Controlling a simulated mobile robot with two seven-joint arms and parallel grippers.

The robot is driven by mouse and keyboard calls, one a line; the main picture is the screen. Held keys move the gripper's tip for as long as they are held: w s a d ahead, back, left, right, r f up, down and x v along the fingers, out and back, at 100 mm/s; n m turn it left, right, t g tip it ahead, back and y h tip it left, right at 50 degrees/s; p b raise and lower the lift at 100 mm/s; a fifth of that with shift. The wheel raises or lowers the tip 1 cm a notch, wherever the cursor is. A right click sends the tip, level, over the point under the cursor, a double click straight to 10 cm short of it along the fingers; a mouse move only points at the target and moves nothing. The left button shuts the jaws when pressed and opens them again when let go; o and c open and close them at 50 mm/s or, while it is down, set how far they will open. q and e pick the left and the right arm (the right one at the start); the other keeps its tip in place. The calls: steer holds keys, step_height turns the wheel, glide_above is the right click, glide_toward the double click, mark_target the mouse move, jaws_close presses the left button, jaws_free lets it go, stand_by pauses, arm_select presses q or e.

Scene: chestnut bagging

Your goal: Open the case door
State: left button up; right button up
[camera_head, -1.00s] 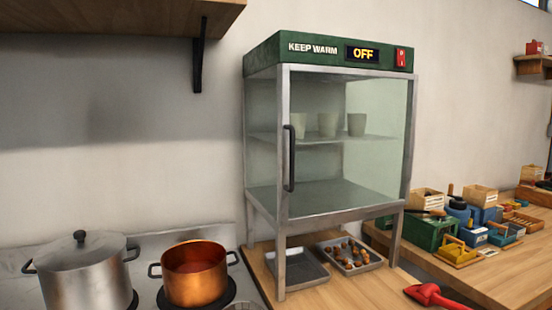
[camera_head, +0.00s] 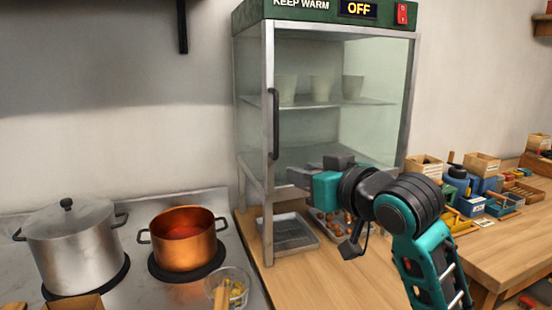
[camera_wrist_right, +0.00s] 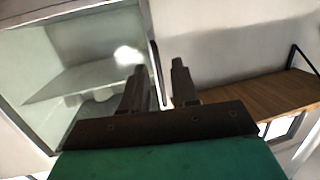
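The warming case (camera_head: 340,130) stands on legs on the counter, with a green top, OFF display and glass door in a metal frame. The door is shut. Its dark vertical handle (camera_head: 274,124) is on the door's left side. My right gripper (camera_head: 318,168) is in front of the lower door, right of and below the handle, and apart from it in the head view. In the right wrist view its two fingers (camera_wrist_right: 157,78) are spread and hold nothing; a dark upright bar, probably the handle (camera_wrist_right: 158,75), shows between them. My left gripper is not in view.
A steel pot (camera_head: 75,245) and a copper pot (camera_head: 184,240) stand on the stove at left. A glass bowl (camera_head: 235,285) is near the front. Trays (camera_head: 285,233) lie under the case, one with chestnuts. Small boxes (camera_head: 470,190) crowd the right table.

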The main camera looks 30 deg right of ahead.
step_height(320, 180, up, 5)
steer(key=d+t, duration=0.1)
steer(key=t, duration=0.1)
steer(key=p, duration=0.1)
glide_above(276, 153)
steer(key=shift+w+d+r, duration=0.2)
steer(key=shift+w+r, duration=0.05)
steer(key=shift+r, duration=0.2)
jaws_close()
